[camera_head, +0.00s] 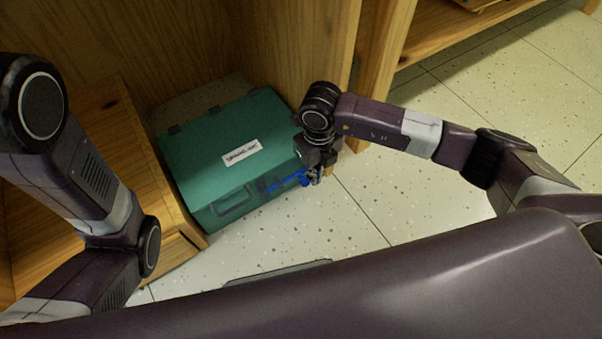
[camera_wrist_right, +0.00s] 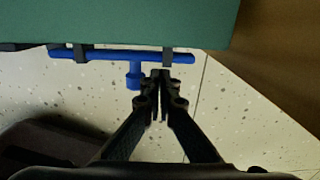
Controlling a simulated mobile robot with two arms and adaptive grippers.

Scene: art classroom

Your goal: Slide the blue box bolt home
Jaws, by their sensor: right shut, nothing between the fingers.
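A teal box (camera_head: 220,160) with a white label on its lid sits on the floor inside a wooden nook. Its blue bolt (camera_head: 287,182) runs along the lower right of the front. In the right wrist view the bolt (camera_wrist_right: 115,55) is a bar through dark brackets, with a short knob (camera_wrist_right: 134,79) sticking out. My right gripper (camera_head: 317,177) is at the bolt's right part. Its fingertips (camera_wrist_right: 160,77) are shut and empty, just right of the knob; I cannot tell whether they touch it. My left arm shows at the left, but its gripper is out of view.
A wooden shelf unit (camera_head: 105,120) stands close on the box's left. A wooden panel (camera_head: 305,45) rises behind and right of it. Speckled tile floor (camera_head: 375,205) is open in front and to the right. A dark handle (camera_head: 232,203) is on the box front.

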